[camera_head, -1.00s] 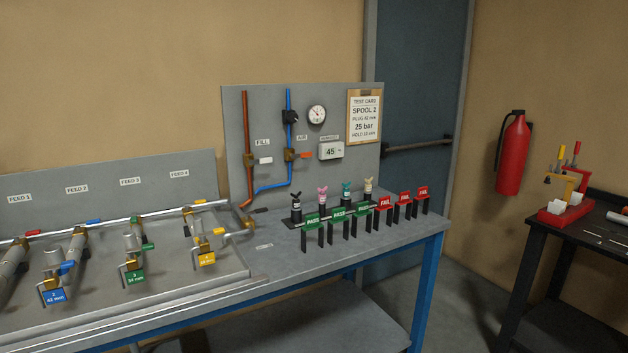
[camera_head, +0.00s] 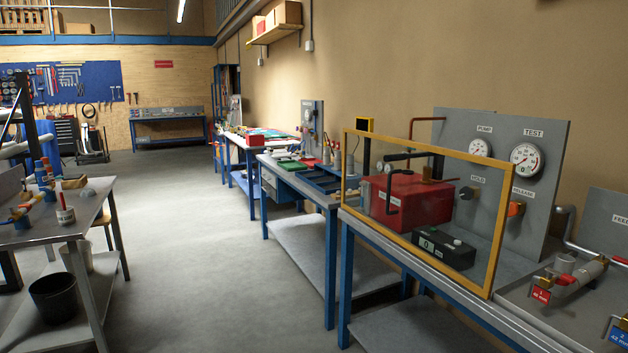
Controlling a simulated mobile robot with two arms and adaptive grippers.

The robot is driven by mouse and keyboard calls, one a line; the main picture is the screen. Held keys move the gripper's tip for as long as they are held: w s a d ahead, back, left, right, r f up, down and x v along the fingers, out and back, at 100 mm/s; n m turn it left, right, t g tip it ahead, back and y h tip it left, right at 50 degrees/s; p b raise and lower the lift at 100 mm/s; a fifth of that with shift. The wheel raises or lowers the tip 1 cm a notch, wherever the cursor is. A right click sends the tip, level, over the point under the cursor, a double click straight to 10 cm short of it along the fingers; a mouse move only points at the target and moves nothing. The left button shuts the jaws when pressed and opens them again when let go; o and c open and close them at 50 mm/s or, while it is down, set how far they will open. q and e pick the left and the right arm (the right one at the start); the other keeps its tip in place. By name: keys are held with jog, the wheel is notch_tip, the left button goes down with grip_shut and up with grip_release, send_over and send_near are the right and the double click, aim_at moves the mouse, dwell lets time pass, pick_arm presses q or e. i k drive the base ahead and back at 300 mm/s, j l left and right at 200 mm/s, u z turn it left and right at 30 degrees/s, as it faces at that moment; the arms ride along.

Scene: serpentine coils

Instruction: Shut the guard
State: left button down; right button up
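The guard (camera_head: 505,215) is a clear panel in a yellow frame, in the middle right of the head view. It stands upright along the front of the test bench, between me and a red pump box (camera_head: 422,203). I cannot tell from here whether it is fully closed or latched. Behind it are a black control box (camera_head: 443,250) and a grey panel (camera_head: 548,150) with two gauges marked PUMP and TEST. Neither of my grippers shows in the view.
The bench continues right to pipe fixtures (camera_head: 570,278). Further benches (camera_head: 290,170) line the right wall. A grey table (camera_head: 95,215) with valves stands at left, with a black bucket (camera_head: 53,298) on its lower shelf. The floor aisle (camera_head: 190,240) between is clear.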

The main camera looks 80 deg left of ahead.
aim_at(485, 292)
jog(key=u, duration=2.1)
jog(key=i+u, duration=0.1)
jog(key=i+j, duration=0.05)
